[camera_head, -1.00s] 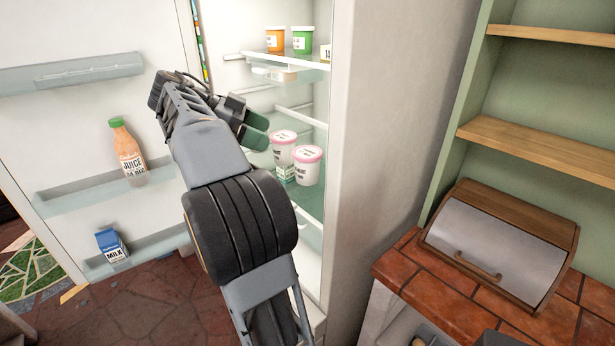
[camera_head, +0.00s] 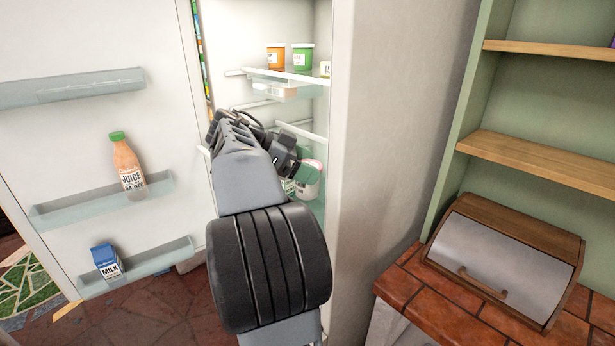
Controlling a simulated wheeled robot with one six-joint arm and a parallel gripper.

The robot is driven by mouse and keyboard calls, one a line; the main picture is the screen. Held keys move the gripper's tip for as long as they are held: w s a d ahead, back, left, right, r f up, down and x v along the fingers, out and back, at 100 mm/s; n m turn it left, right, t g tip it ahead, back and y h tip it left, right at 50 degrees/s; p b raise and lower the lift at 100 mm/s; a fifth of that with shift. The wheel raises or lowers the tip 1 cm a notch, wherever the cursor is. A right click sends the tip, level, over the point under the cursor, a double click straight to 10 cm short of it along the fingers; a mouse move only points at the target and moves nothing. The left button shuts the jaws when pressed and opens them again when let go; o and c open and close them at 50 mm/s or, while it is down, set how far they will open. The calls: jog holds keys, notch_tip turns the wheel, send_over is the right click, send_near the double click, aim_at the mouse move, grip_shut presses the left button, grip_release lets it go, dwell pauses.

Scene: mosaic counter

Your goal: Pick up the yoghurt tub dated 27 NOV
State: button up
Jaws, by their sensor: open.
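A white tub with a pink lid (camera_head: 311,187) stands on the middle shelf of the open fridge, partly hidden behind my gripper (camera_head: 306,163). A second pink-lidded tub was beside it earlier and is now hidden by my gripper and arm. On the upper shelf stand an orange tub (camera_head: 276,57) and a green tub (camera_head: 302,58) with pale lids. I cannot read a date on any tub, so I cannot tell which is dated 27 NOV. My gripper, with green fingers, is open at the pink-lidded tub; whether it touches the tub is unclear.
The open fridge door (camera_head: 80,140) holds a juice bottle (camera_head: 127,168) and a blue-topped milk carton (camera_head: 107,262). The fridge side wall (camera_head: 375,130) rises close right of my gripper. A bread box (camera_head: 505,258) sits on the tiled counter (camera_head: 445,310).

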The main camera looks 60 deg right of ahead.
jog(key=shift+s+d+f, duration=0.1)
jog(key=shift+s+d, duration=0.05)
jog(key=shift+s, duration=0.05)
jog(key=shift+c, duration=0.2)
jog(key=c, duration=0.7)
jog(key=shift+c, duration=0.2)
jog(key=shift+w, duration=0.1)
